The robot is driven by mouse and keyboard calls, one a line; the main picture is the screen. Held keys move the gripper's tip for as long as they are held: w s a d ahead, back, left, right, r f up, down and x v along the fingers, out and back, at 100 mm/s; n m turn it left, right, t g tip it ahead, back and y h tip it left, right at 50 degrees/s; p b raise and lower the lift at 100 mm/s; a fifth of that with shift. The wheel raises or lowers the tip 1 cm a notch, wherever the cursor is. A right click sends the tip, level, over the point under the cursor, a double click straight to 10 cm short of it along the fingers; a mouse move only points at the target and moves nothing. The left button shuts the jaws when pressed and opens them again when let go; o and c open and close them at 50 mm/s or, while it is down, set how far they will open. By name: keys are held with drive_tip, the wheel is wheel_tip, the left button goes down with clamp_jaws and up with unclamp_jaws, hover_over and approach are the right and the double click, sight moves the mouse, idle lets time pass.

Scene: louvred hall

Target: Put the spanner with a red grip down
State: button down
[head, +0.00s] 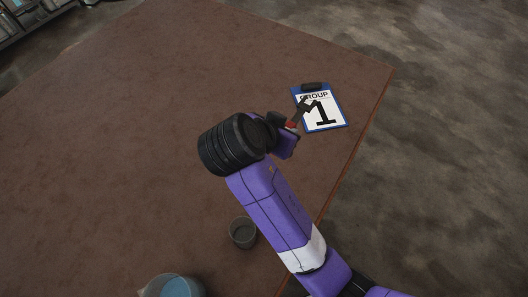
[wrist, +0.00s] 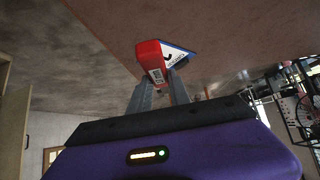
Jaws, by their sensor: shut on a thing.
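The spanner (head: 301,111) has a red grip and a dark metal head. In the head view only a bit of red shows, next to my gripper (head: 289,128), and the head overlaps the blue clipboard in the picture. In the wrist view the red grip (wrist: 153,62) sits between the two grey fingertips of my gripper (wrist: 158,88), which is shut on it. The spanner's head is hidden in that view. I cannot tell how high the spanner is above the table.
A blue clipboard (head: 337,117) marked "GROUP 1" lies near the right edge of the brown table (head: 120,130). A dark grey cup (head: 243,233) and a container with blue inside (head: 175,288) stand near the front. The table's left and middle are bare.

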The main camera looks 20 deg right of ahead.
wheel_tip(320, 180, down, 19)
drive_tip(key=shift+f+p, duration=0.2)
drive_tip(key=shift+p, duration=0.15)
drive_tip(key=shift+f, duration=0.15)
drive_tip(key=c, duration=1.2)
unclamp_jaws()
drive_tip(key=shift+r, duration=0.3)
drive_tip(key=v, duration=1.1)
drive_tip(key=shift+s+a+r+b, duration=0.15)
drive_tip(key=shift+s+a+b, duration=0.15)
drive_tip(key=shift+b, duration=0.1)
